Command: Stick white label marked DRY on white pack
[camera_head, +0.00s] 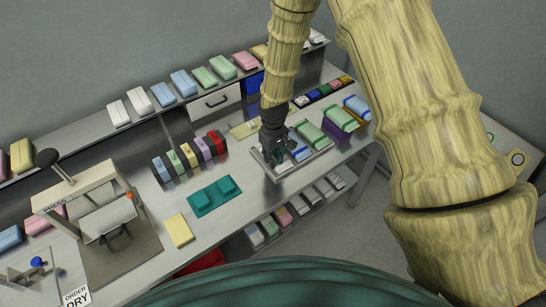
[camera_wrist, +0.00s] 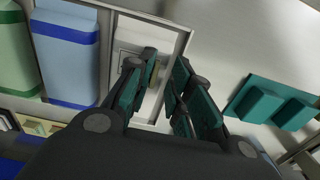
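My gripper (camera_head: 283,155) is low over a grey tray (camera_head: 293,175) on the bench. In the wrist view its green-padded fingers (camera_wrist: 163,75) stand apart with a gap between them. A white pack (camera_wrist: 145,32) lies in the tray below and ahead of the fingers, with a faint square outline on its top. The fingers partly cover this pack, and I cannot tell whether they touch it. A small beige patch shows beside the left fingertip; I cannot tell what it is. No label marked DRY can be made out at the gripper.
An order card reading DRY (camera_head: 76,297) stands at the lower left. A press (camera_head: 105,215), a teal fixture (camera_head: 214,196), a yellow pack (camera_head: 179,230) and a row of coloured boxes (camera_head: 190,156) are left of the tray. Blue (camera_wrist: 65,55) and green packs stand close beside it.

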